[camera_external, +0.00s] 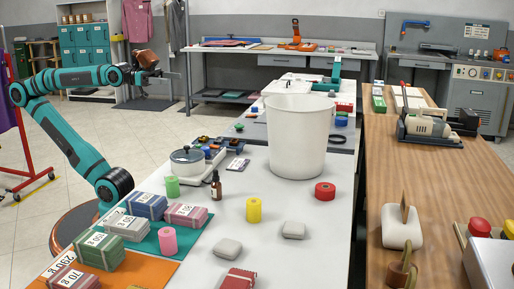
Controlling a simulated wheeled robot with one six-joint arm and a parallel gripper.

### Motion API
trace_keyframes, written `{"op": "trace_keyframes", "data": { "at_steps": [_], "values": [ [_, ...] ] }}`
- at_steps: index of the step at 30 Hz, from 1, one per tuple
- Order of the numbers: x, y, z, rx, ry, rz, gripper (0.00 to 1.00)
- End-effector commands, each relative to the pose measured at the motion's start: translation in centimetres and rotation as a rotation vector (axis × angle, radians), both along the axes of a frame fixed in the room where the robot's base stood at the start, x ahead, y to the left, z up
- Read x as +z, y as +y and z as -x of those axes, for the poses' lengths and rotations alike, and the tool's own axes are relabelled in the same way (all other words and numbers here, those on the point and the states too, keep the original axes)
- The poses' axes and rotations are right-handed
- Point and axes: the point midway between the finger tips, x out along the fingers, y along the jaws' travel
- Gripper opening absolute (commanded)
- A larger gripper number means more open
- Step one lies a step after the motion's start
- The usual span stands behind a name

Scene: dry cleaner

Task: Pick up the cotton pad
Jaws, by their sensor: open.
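Two small pale grey, pad-like pieces lie on the white table (180,262). The nearer pad (227,250) is at the front middle, and the farther pad (293,230) is to its right. I cannot tell from their looks which is the cotton pad. My gripper (173,75) is open at the end of the raised teal arm. It is far from both pads, up and to the left, out past the table's left edge. Nothing shows between its fingers, though they are small in the picture.
A tall white bin (298,135) stands behind the pads. A yellow roll (253,210), a red roll (325,192), a brown bottle (216,186) and a red cloth (239,279) surround them. Several folded stacks lie on the green mat (148,244) and orange mat (135,272). A wooden counter (440,215) runs along the right.

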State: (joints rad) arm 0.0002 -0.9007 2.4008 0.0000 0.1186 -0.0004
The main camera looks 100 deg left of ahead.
Motion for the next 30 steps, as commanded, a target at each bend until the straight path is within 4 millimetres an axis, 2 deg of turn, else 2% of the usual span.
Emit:
{"op": "trace_keyframes", "data": {
  "at_steps": [7, 11, 14, 20, 30],
  "values": [
    [0.0, 0.0, -0.1, 0.0, 0.002, 0.0, 0.76],
    [0.4, -0.4, -1.1, -0.011, 0.03, 0.007, 0.76],
    [1.1, -1.0, -2.9, -0.028, 0.078, 0.018, 0.76],
    [2.7, -3.2, -7.7, -0.072, 0.213, 0.047, 0.76],
    [4.0, -8.0, -15.9, -0.134, 0.451, 0.079, 0.76]
  ]
}}
